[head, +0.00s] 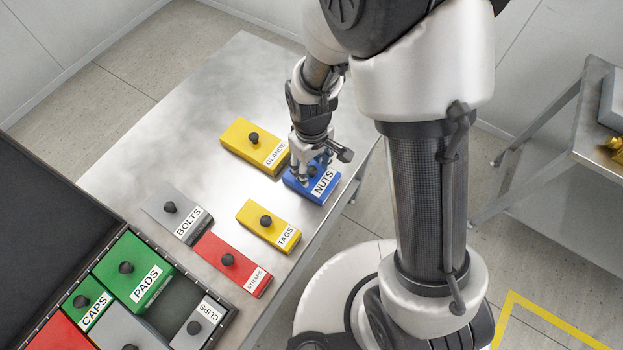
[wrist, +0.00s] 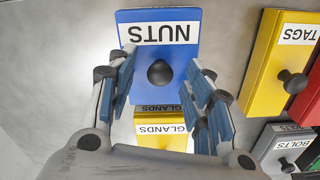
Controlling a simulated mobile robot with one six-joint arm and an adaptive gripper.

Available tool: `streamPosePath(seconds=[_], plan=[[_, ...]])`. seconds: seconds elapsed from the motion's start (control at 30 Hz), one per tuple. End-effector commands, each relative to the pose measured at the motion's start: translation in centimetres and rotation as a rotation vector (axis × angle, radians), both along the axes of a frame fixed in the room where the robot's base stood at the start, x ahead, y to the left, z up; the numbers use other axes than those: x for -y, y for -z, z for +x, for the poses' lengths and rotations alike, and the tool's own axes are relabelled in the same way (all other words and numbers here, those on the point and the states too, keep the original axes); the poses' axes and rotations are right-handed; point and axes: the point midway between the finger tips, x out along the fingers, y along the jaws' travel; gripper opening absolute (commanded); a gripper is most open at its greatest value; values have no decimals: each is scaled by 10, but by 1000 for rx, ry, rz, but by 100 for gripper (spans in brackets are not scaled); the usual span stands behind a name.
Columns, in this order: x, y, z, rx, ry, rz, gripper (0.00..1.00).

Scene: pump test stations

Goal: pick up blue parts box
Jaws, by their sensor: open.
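The blue parts box (head: 325,187) is labelled NUTS and has a dark round knob on top. It lies on the metal table near its right edge. My gripper (head: 308,176) is over the left part of this box, pointing down. In the wrist view the blue box (wrist: 182,72) is at the top centre, and its knob (wrist: 160,73) sits just ahead of the gap between my fingers. In the head view the gripper partly hides the knob.
A yellow GLANDS box (head: 241,137) stands close to the left of the blue box. A yellow TAGS box (head: 257,215), a grey BOLTS box (head: 165,222) and a red STRAPS box (head: 219,256) lie nearer. A dark case (head: 232,316) holds several boxes. The table's far left (head: 215,90) is clear.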

Motion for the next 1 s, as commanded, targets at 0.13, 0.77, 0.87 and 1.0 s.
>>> streamPosePath(seconds=[0.13,0.77,0.87,1.0], plan=[[0,5,1,2,0,0,47],[0,4,1,2,0,0,12],[0,4,1,2,0,0,5],[0,4,1,2,0,0,0]])
